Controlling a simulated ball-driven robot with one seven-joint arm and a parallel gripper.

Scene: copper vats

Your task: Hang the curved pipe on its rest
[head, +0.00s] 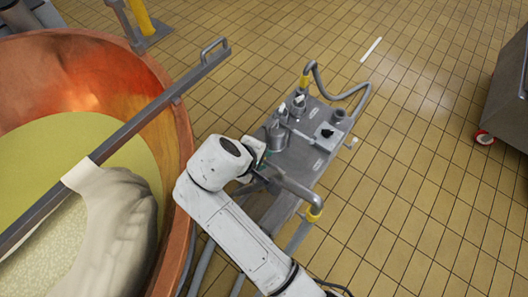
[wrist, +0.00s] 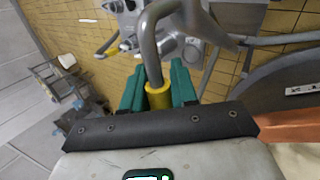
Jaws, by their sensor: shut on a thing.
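The curved pipe is a grey bent tube with a yellow collar, and it shows in the wrist view (wrist: 148,45). My gripper (wrist: 158,80) has its two green fingers on either side of the yellow collar and is shut on it. The tube rises past the fingertips and bends over to the right. In the head view my gripper (head: 262,168) is beside the grey pump trolley, partly hidden by my wrist. A grey bent pipe (head: 295,187) runs from there to a yellow collar at lower right. I cannot make out the rest for certain.
The copper vat (head: 178,110) stands close on the left, with a metal bar (head: 140,122) across it and a pale cloth bag (head: 120,200) inside. The trolley (head: 305,158) carries fittings and a looped hose (head: 362,92).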

